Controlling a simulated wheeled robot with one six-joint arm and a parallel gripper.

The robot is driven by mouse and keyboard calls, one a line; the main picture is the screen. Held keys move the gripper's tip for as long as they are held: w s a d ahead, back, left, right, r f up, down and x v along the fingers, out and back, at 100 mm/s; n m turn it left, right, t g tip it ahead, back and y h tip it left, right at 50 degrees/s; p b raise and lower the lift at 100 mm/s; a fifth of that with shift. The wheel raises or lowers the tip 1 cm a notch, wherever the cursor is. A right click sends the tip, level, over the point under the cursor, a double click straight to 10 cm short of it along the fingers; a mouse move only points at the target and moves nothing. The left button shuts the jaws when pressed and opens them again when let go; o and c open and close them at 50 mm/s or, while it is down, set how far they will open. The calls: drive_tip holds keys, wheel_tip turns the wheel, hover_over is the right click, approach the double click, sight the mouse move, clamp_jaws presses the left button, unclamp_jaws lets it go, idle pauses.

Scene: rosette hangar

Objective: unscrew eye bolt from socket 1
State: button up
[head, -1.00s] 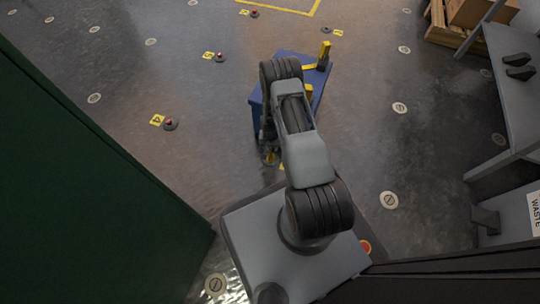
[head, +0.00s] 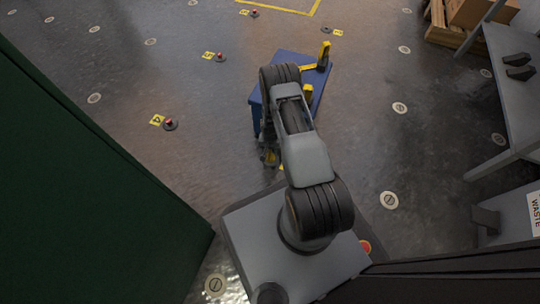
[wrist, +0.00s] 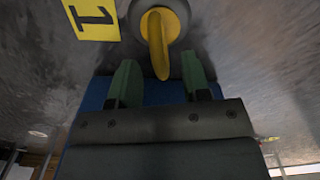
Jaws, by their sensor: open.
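The yellow eye bolt (wrist: 158,45) stands in a round grey socket (wrist: 179,10) at the top of the wrist view. A yellow label with a black 1 (wrist: 92,18) lies beside the socket on the floor. My gripper (wrist: 158,60) is open, with its two green fingers apart on the left and right. The near end of the bolt's ring shows between the fingertips, with a gap on each side. In the head view my gripper (head: 268,150) is low beside the blue cart, mostly hidden by my arm. The thread is hidden.
A blue cart (head: 285,62) with yellow things on it stands close beside my arm. A green wall or cabinet (head: 80,190) fills the left. A grey table (head: 515,95) stands at the right. The floor ahead on the left is open, with several numbered sockets.

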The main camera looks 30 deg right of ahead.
drive_tip(key=shift+f, duration=0.15)
drive_tip(key=shift+f, duration=0.85)
clamp_jaws()
drive_tip(key=n, duration=0.6)
drive_tip(key=shift+n, duration=0.4)
drive_tip(key=n, duration=0.3)
drive_tip(key=shift+r, duration=0.1)
